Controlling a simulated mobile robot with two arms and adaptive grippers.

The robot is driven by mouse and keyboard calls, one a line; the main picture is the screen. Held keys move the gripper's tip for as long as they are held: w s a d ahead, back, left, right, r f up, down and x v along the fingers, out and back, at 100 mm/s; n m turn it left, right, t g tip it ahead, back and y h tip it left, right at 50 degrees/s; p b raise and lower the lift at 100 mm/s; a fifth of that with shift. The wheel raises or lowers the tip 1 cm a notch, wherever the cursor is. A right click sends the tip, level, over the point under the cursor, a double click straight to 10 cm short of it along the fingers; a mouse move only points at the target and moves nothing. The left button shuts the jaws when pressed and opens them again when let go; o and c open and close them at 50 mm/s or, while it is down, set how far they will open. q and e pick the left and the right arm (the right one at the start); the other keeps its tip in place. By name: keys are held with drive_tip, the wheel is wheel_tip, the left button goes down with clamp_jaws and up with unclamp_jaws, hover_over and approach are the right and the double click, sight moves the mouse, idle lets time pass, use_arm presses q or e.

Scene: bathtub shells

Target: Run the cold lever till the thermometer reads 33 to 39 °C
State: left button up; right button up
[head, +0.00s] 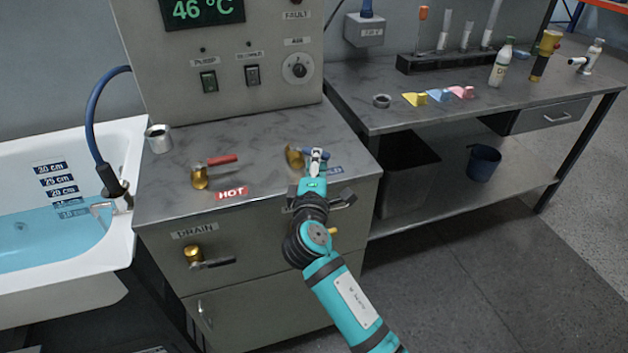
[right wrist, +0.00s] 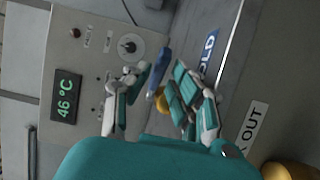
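The thermometer display (head: 202,10) reads 46 °C in green; it also shows in the right wrist view (right wrist: 66,95). The cold lever (right wrist: 157,72) has a blue handle on a brass valve (head: 294,157), beside the COLD label (right wrist: 209,52). In the head view my right gripper (head: 316,158) covers most of this lever. In the right wrist view my right gripper (right wrist: 160,92) is open, with the blue handle between its fingers and gaps on both sides. The hot lever (head: 222,160) has a red handle on a brass valve. My left gripper is not in view.
The bathtub (head: 128,165) at left holds blue water beside a depth scale. A drain lever (head: 215,263) is on the cabinet front. A metal cup (head: 158,138) stands at the counter's left edge. A side bench (head: 455,108) at right carries wedges, tubes and bottles.

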drive_tip(key=s+a, duration=0.1)
drive_tip(key=s, duration=0.7)
drive_tip(key=shift+s, duration=0.3)
drive_tip(key=shift+a, duration=0.1)
drive_tip(key=shift+c, duration=0.4)
